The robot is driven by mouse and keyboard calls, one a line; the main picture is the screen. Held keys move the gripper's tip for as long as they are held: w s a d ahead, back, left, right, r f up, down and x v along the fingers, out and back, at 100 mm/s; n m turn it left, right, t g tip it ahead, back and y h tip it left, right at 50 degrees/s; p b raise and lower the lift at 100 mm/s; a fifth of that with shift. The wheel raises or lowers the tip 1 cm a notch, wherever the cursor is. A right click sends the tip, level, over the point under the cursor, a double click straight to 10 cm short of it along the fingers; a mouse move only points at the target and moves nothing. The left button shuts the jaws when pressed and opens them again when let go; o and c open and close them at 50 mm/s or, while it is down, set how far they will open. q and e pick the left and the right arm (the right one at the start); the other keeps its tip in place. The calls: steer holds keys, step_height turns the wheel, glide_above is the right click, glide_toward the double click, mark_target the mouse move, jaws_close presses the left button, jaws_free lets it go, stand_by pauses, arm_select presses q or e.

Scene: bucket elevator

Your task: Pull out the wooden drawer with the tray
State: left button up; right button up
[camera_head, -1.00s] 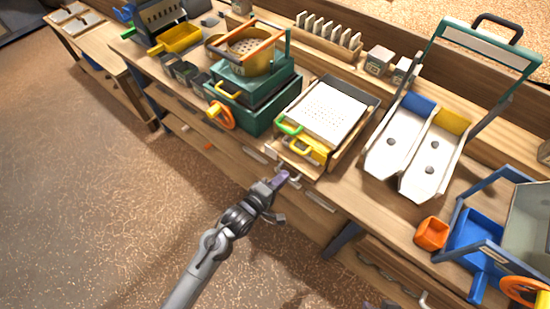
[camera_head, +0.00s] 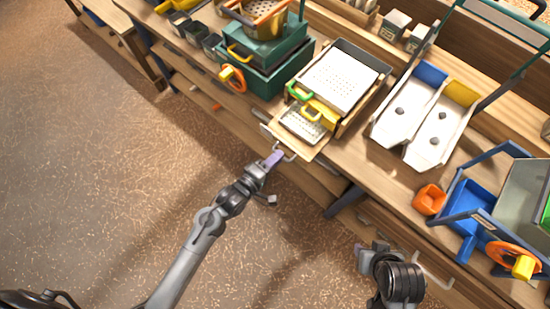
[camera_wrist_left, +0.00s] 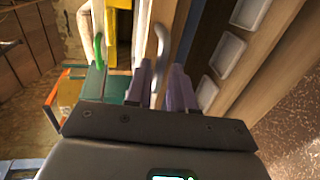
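The wooden drawer (camera_head: 312,149) projects from the bench front below the white perforated board (camera_head: 340,78). A perforated metal tray (camera_head: 302,125) lies in it. A grey bar handle (camera_head: 288,155) is on the drawer's front. My left gripper (camera_head: 275,158) is at this handle. In the left wrist view the two purple fingers of my left gripper (camera_wrist_left: 159,88) stand on either side of the curved grey handle (camera_wrist_left: 162,45), closed around it. My right gripper (camera_head: 362,250) is low at the right, apart from the drawer; its finger opening is unclear.
A green box with an orange wheel (camera_head: 233,78) stands left of the drawer. A white two-channel chute (camera_head: 412,118), an orange cup (camera_head: 429,200) and a blue bucket (camera_head: 467,208) are to the right. The floor (camera_head: 120,170) in front of the bench is clear.

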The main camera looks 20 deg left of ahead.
arm_select(q)
steer(key=p+v, duration=0.1)
steer(key=v, duration=0.9)
steer(key=shift+s+a+p, duration=0.2)
steer(key=shift+s+p, duration=0.15)
steer(key=shift+r, duration=0.15)
